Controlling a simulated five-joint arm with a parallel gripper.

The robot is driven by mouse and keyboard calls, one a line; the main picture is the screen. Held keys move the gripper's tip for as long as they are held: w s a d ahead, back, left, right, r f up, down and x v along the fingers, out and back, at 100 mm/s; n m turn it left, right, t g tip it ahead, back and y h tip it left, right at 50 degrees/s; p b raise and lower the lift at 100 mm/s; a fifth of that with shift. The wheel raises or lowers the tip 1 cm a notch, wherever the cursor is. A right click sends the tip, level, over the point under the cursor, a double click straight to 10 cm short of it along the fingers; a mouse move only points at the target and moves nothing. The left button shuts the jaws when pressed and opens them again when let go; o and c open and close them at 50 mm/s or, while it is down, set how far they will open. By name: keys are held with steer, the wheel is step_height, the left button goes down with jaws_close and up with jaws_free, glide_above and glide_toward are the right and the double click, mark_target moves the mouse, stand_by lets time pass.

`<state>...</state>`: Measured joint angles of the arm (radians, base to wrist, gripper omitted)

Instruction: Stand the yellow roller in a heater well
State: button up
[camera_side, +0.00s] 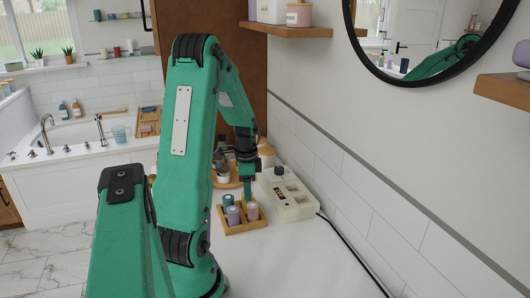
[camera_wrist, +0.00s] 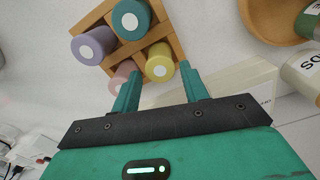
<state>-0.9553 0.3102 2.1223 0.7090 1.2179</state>
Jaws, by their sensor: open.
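The yellow roller (camera_wrist: 159,64) stands in a wooden rack (camera_wrist: 118,50) with a teal roller (camera_wrist: 130,18), a purple roller (camera_wrist: 92,45) and a pink roller (camera_wrist: 124,72). In the wrist view my gripper (camera_wrist: 162,74) is open, its fingertips to either side of the yellow roller's near end; I cannot tell if they touch it. In the side view my gripper (camera_side: 249,192) points down over the back of the rack (camera_side: 243,228) and largely hides the yellow roller. The cream heater (camera_side: 290,199) with wells in its top stands just right of the rack.
A black cord (camera_side: 352,250) runs from the heater along the wall. A round wooden tray (camera_side: 228,180) with bottles stands behind the rack, and a lidded jar (camera_side: 266,155) stands behind the heater. The white counter (camera_side: 275,255) in front is clear.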

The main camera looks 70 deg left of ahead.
steer(key=shift+f, duration=1.6)
steer(key=c, duration=0.7)
steer(key=shift+c, duration=0.2)
steer(key=shift+r, duration=0.15)
steer(key=shift+r, duration=4.9)
